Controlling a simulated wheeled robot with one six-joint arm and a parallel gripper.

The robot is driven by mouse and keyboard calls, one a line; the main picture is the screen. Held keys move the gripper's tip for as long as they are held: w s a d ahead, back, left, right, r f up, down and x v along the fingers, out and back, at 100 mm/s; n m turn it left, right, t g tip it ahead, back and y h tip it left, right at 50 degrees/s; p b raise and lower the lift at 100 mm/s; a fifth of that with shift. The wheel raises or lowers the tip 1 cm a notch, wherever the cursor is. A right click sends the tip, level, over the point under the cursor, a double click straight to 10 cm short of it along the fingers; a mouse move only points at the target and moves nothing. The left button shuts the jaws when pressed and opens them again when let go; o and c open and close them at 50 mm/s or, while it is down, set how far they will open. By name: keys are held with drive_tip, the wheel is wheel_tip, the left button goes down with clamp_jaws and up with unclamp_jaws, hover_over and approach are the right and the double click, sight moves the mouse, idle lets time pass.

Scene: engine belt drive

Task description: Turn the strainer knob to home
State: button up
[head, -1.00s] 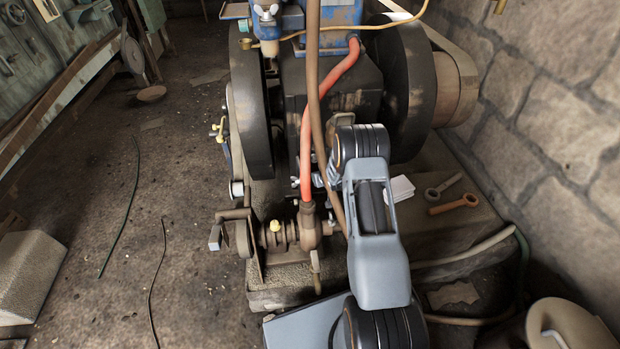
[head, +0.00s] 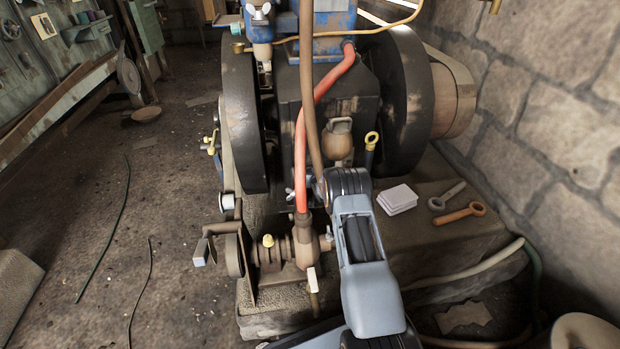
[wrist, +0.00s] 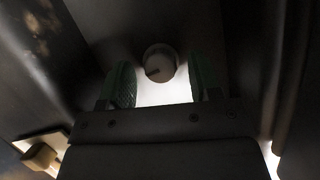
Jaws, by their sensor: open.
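A small round knob (wrist: 160,62) with a dark pointer mark on its face shows in the wrist view; I take it for the strainer knob. The mark points to the lower left. My gripper (wrist: 163,80) is open, with one green ridged pad on each side of the knob. There is a gap between the knob and each pad, and the knob sits near the fingertips. A bright white surface lies below the knob. In the head view my arm reaches toward the engine's lower front, and I cannot make out the fingers or the knob there.
The engine has a dark flywheel (head: 245,120) on the left and another (head: 405,90) on the right. A red hose (head: 301,150) and a brown hose (head: 311,100) hang close to my arm. A white pad (head: 397,198) and an orange wrench (head: 460,213) lie to the right.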

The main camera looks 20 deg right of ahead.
drive_tip(key=shift+w+f, duration=0.1)
drive_tip(key=shift+w, duration=0.15)
drive_tip(key=shift+c, duration=0.2)
drive_tip(key=c, duration=0.9)
